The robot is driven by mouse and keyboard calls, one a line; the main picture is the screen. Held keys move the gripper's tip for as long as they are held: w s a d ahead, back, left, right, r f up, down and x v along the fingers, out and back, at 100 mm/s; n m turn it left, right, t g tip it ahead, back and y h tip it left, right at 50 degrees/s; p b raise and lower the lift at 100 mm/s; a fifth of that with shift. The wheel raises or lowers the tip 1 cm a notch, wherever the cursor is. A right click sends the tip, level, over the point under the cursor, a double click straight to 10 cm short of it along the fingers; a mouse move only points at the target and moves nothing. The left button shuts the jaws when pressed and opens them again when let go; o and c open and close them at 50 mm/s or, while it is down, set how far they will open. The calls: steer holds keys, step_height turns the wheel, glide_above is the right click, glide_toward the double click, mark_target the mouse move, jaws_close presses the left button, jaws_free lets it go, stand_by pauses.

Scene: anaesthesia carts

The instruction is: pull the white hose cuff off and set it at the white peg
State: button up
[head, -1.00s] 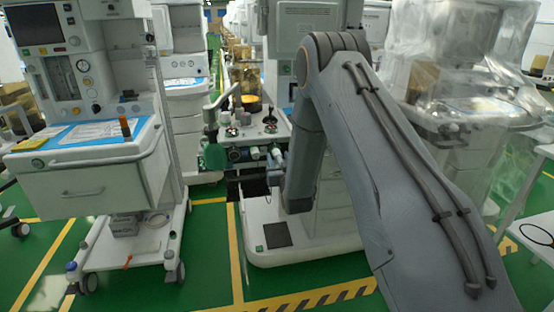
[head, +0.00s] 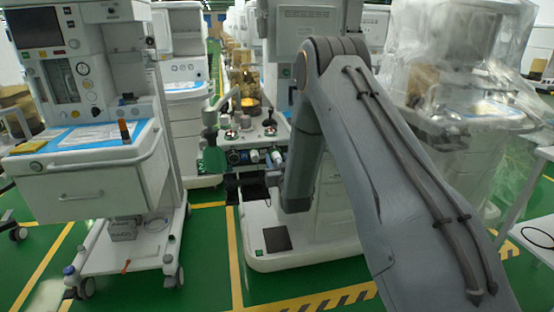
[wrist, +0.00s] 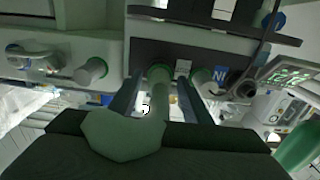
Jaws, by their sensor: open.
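A second whitish stub with a green ring, perhaps the white peg (wrist: 93,71), stands to the left in the wrist view. In the head view my gripper is dark and partly hidden below the ports.
A green breathing bag (head: 214,158) hangs left of the ports; it is at the right edge of the wrist view. A white cart with a drawer (head: 85,185) stands on the left. A plastic-wrapped machine (head: 460,90) stands on the right. Green floor lies between them.

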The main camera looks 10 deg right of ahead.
mark_target(278, 161)
stand_by(0.4)
jaws_close()
steer(key=shift+s+p, duration=1.4)
steer(key=shift+s, duration=1.55)
